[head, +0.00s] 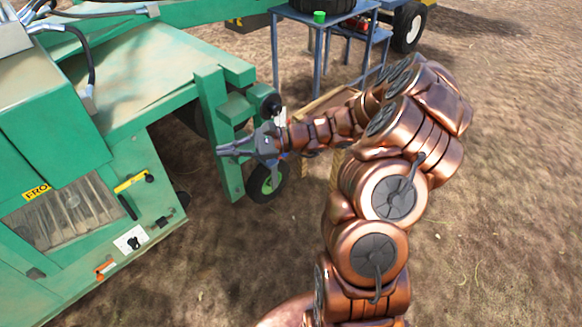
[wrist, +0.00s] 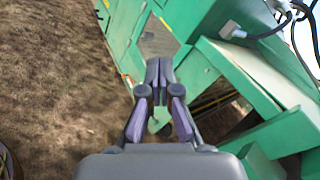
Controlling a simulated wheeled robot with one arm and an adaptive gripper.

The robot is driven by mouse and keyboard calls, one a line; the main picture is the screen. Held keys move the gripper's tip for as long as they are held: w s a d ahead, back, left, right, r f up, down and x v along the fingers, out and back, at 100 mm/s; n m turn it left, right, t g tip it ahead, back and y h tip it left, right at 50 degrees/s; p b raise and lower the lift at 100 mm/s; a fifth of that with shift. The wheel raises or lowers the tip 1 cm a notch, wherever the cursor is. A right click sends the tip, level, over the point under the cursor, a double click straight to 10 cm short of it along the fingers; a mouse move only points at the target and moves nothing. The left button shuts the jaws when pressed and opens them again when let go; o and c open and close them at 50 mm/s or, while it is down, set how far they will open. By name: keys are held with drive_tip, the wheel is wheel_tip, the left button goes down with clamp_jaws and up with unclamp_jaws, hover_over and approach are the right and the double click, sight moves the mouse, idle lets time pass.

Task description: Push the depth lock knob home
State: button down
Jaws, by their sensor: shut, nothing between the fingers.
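A black round knob (head: 271,104) sticks out from the green bracket (head: 236,108) at the machine's corner, above a small wheel. It looks like the depth lock knob, but how far in it sits cannot be told. My gripper (head: 222,151) is shut and empty, pointing left in front of the green upright post. The knob lies above and to the right of its fingertips, close to my wrist in the picture. In the wrist view my gripper (wrist: 159,72) has its fingertips together, with the green machine (wrist: 250,75) beyond and no knob that I can make out.
The small black-tyred wheel (head: 267,184) stands below the bracket. A yellow handle (head: 131,183), an orange handle (head: 105,268) and a white plate (head: 131,239) sit on the machine's side. A blue table (head: 322,22) with a green cup stands behind. Bare soil lies to the right.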

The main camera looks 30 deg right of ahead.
sight(286, 155)
drive_tip(key=w+d+f+m+t+h+b, duration=0.2)
drive_tip(key=d+f+m+t+b, duration=0.15)
drive_tip(key=d+f, duration=0.4)
drive_tip(key=w+d+f+m+t+h+b, duration=0.25)
drive_tip(key=d+f+m+t, duration=0.2)
drive_tip(key=d+f, duration=0.3)
drive_tip(key=s+d+f+m+t+h+b, duration=0.2)
drive_tip(key=d+f+m+h, duration=0.5)
drive_tip(key=d+f, duration=0.8)
drive_tip(key=shift+s+d+f+m+t+b, duration=0.35)
drive_tip(key=shift+s+d+m+b, duration=0.25)
drive_tip(key=shift+s+m+b, duration=0.3)
drive_tip(key=shift+w, duration=0.2)
drive_tip(key=b+x, duration=0.4)
drive_tip(key=x, duration=0.9)
drive_tip(key=shift+w+b, duration=0.3)
drive_tip(key=shift+w, duration=0.2)
drive_tip(key=shift+r, duration=0.1)
